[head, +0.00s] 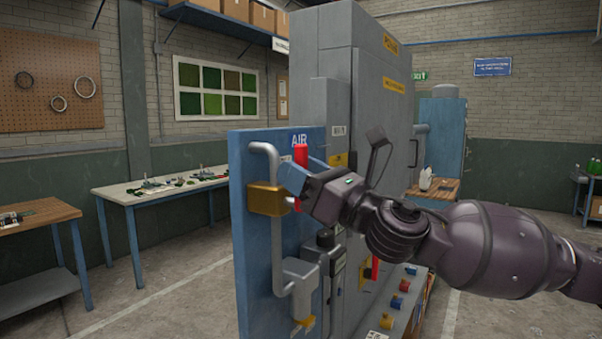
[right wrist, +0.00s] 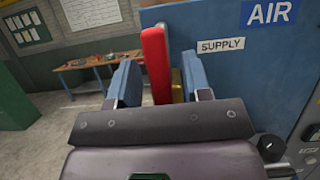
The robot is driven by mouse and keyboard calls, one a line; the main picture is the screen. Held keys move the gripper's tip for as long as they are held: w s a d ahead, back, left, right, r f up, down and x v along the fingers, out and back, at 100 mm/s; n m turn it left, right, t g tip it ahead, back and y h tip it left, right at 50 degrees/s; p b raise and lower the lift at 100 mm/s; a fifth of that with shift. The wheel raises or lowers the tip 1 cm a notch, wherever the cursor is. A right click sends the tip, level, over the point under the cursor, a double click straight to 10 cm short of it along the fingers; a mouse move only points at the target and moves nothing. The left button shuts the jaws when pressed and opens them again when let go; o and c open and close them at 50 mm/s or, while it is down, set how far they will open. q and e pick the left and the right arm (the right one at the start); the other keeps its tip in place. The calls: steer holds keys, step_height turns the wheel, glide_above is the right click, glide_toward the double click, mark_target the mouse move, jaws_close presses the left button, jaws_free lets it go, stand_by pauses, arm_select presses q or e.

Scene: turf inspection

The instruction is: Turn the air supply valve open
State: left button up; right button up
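The air supply valve has a brass body (head: 268,199) on a grey pipe (head: 277,255) in front of the blue AIR panel (head: 252,150). Its red lever (head: 301,154) points upright. In the right wrist view the red lever (right wrist: 156,62) stands between the blue fingers of my right gripper (right wrist: 162,82). The fingers are apart, with a visible gap on the lever's right; the left finger looks close to it, contact unclear. In the head view my right gripper (head: 293,180) covers the lever's middle. My left gripper is not in view.
A tall grey cabinet (head: 330,50) stands right behind the panel. Below my right arm are coloured knobs (head: 386,321) on a low ledge. A workbench (head: 150,192) with small parts stands along the left wall.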

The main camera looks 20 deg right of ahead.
steer(key=shift+s+d+f, duration=0.1)
steer(key=b+v, duration=0.3)
steer(key=v, duration=0.7)
steer(key=shift+s+d+b, duration=0.15)
steer(key=shift+s+b, duration=0.1)
steer(key=shift+b, duration=0.05)
stand_by(0.8)
